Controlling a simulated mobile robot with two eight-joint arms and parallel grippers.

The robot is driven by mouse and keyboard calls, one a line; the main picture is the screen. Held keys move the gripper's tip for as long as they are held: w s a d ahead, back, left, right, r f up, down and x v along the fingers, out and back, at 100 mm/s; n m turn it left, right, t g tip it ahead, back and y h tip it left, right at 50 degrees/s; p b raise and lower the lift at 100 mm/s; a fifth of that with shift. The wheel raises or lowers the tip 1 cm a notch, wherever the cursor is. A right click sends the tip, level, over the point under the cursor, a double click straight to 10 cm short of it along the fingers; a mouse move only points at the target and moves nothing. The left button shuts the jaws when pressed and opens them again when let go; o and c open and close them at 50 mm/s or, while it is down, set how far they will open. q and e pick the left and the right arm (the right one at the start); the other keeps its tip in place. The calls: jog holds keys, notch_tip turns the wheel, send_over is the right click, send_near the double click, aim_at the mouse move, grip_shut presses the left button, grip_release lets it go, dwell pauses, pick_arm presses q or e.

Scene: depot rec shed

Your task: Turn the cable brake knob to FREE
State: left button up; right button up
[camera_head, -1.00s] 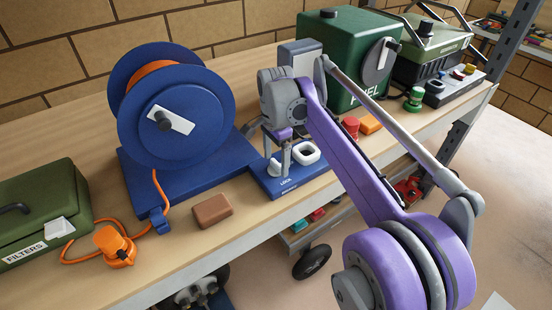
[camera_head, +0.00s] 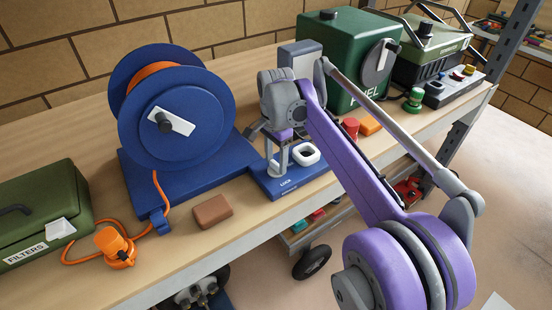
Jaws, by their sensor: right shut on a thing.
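My right gripper (camera_head: 277,163) points down over the blue base plate (camera_head: 293,184) to the right of the cable reel (camera_head: 174,112). It is shut on the cable brake knob (camera_head: 272,168), a small pale part that is mostly hidden by the fingers and wrist. White lettering that looks like LOCK shows on the plate's front; the smaller line under it is too small to read. Which way the knob points cannot be told. A white ring-shaped part (camera_head: 307,154) sits on the plate just right of the fingers. My left gripper is not in view.
A brown block (camera_head: 212,211) and an orange plug (camera_head: 114,247) on its cable lie at the bench's front. A green filters box (camera_head: 38,218) stands at left. A green fuel can (camera_head: 340,62), red cap (camera_head: 351,128) and orange block (camera_head: 371,123) stand behind my right arm.

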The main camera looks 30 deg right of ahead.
aim_at(276, 164)
jog(key=n+p, duration=0.1)
jog(key=n, duration=0.3)
jog(key=n+p, duration=0.1)
jog(key=n, duration=0.3)
jog(key=shift+n, duration=0.4)
jog(key=n, duration=0.4)
jog(key=shift+p, duration=0.4)
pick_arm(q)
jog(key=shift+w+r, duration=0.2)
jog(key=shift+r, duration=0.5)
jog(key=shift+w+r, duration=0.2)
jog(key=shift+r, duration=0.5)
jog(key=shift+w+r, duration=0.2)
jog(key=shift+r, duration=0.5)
pick_arm(e)
jog(key=shift+n, duration=2)
jog(key=o, duration=1.4)
jog(key=shift+c, duration=0.2)
pick_arm(q)
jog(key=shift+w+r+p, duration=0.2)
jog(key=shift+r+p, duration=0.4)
jog(key=shift+p, duration=0.05)
pick_arm(e)
notch_tip(276, 164, up, 11)
